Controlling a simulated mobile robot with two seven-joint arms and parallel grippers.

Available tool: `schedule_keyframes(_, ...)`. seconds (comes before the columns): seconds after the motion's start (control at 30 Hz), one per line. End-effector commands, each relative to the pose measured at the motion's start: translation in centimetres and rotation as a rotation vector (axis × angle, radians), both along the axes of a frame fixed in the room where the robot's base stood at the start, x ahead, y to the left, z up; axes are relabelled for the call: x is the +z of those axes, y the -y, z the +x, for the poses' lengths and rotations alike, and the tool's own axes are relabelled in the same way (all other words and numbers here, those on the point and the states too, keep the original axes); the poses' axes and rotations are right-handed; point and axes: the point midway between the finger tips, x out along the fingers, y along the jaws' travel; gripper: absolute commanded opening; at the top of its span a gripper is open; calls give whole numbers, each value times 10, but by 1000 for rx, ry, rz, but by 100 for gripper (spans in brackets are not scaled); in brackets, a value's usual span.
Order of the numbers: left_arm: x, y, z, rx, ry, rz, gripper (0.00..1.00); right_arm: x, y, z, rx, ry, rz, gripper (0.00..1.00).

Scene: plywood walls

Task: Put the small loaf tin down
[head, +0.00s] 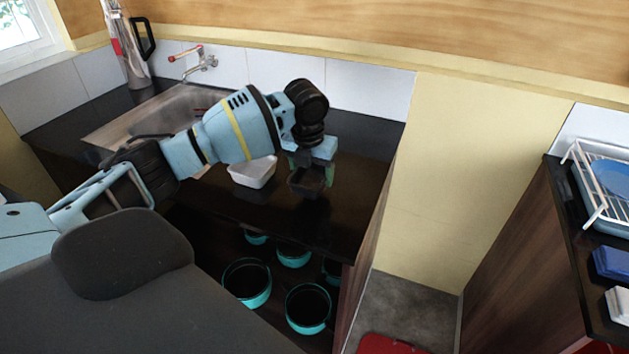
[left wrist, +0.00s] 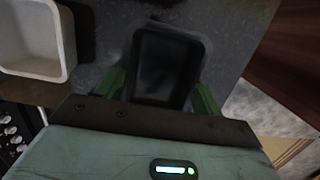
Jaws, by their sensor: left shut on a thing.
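The small loaf tin (head: 307,183) is dark and rectangular. It is at the right part of the black counter, below my left gripper (head: 312,166). In the left wrist view the tin (left wrist: 165,66) sits between the two green fingers of my left gripper (left wrist: 160,92), which is shut on it. The tin looks upright, at or just above the counter; I cannot tell whether its base touches. My right gripper is not in view.
A white tin (head: 253,172) stands on the counter (head: 355,160) just left of the dark tin; it also shows in the left wrist view (left wrist: 38,40). A sink (head: 165,112) lies further left. Teal-rimmed pots (head: 247,282) stand on the shelf below. The counter's right edge is close.

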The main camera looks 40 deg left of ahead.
Motion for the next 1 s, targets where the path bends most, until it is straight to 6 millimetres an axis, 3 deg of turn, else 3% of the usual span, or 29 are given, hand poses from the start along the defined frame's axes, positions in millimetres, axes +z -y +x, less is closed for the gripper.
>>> schedule_keyframes(0.37,0,-3,10,0,0,-1,43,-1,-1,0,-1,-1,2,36)
schedule_keyframes(0.63,-34,-4,10,0,1,0,43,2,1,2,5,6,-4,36)
schedule_keyframes(1.0,-38,-4,10,0,1,0,43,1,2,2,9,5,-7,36)
